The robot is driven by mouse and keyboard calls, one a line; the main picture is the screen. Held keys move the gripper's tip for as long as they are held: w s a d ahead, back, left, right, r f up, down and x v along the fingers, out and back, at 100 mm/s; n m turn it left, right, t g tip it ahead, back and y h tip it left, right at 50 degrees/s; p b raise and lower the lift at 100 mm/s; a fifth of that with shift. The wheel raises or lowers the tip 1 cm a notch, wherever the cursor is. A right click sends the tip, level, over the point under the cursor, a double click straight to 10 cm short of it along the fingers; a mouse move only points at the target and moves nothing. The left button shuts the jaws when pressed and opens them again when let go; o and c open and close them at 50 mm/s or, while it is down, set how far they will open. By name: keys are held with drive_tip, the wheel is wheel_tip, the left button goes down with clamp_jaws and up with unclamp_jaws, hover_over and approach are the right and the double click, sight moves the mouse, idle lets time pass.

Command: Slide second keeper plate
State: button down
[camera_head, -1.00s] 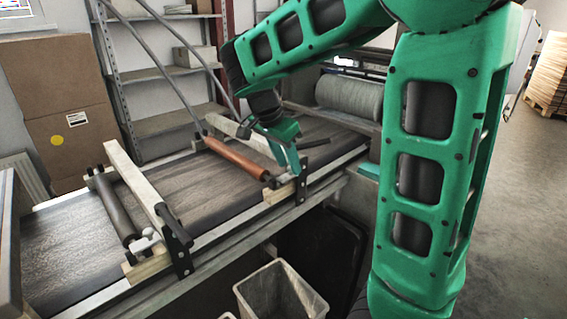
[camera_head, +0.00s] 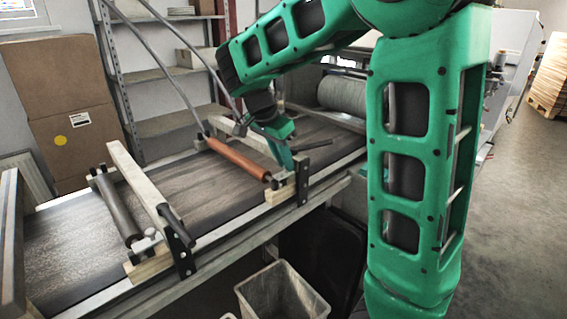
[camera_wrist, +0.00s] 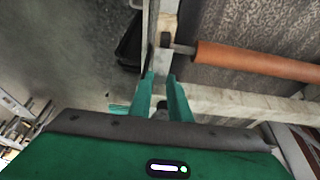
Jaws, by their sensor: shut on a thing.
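My gripper (camera_head: 284,163) is at the near end of the orange-brown roller (camera_head: 237,157), beside an upright black bracket plate (camera_head: 302,181) on a pale wooden block (camera_head: 278,195). In the wrist view my gripper (camera_wrist: 161,76) has its two green fingers close together at a small grey piece (camera_wrist: 162,60) by the roller's end, which I take as the keeper plate. The fingers hide much of it, and how far it sits over the roller shaft cannot be told. The orange-brown roller (camera_wrist: 258,62) extends right in the wrist view.
A dark roller (camera_head: 116,208) with its own black bracket plate (camera_head: 178,243) lies to the left across the conveyor belt (camera_head: 75,240). Pale beams (camera_head: 132,172) cross above the belt. A bin (camera_head: 283,292) stands below the near rail.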

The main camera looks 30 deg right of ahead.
drive_tip(key=shift+w+r, duration=0.1)
drive_tip(key=shift+w, duration=0.15)
drive_tip(key=c, duration=1.7)
unclamp_jaws()
drive_tip(key=shift+w, duration=0.1)
drive_tip(key=shift+o, duration=0.2)
drive_tip(key=shift+a, duration=0.1)
drive_tip(key=v, duration=1)
drive_tip(key=shift+r, duration=0.3)
drive_tip(key=shift+a, duration=0.1)
